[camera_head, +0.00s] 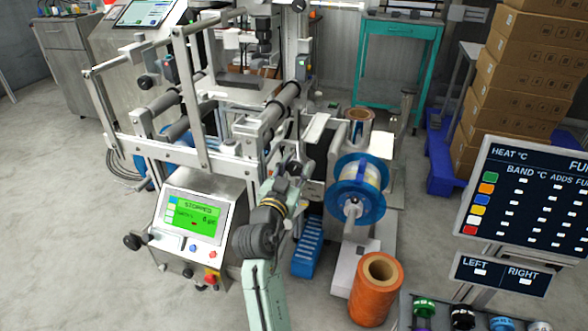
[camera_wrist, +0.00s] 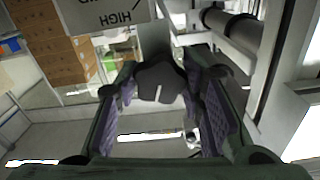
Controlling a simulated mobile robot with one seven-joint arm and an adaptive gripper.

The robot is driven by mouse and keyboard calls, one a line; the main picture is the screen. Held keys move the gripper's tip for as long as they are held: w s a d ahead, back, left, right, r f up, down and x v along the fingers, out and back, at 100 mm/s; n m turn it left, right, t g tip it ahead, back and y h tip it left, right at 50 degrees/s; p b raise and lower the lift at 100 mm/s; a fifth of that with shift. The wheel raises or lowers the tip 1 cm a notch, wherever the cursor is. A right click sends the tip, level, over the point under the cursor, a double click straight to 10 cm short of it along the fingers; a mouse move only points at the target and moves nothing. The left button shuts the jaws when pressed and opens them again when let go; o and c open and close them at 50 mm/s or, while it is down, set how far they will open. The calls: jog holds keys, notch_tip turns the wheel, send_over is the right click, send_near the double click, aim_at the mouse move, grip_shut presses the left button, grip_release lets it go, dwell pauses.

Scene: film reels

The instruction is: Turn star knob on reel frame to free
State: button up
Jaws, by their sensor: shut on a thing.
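The star knob (camera_wrist: 160,82) is dark and lobed with a short white line on its face. In the wrist view it sits between the two purple-padded fingers of my gripper (camera_wrist: 165,97), which is shut on it. The white line points roughly up and down in that view. In the head view my gripper (camera_head: 294,170) is at the right side of the reel frame (camera_head: 262,126), and I cannot make out the knob clearly behind it. A pale plate (camera_wrist: 105,16) with the word HIGH, upside down, shows at the top of the wrist view.
A blue-flanged reel (camera_head: 345,190) stands just right of my gripper. A control panel (camera_head: 196,220) is to the left, and a blue tray (camera_head: 308,248) lies below. An orange spool (camera_head: 377,288) and a dark screen (camera_head: 525,195) are at the right. Open floor lies at the left.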

jog(key=shift+n, duration=0.9)
jog(key=o, duration=1.1)
jog(key=shift+o, duration=0.2)
jog(key=shift+s, duration=0.1)
jog(key=v, duration=1.2)
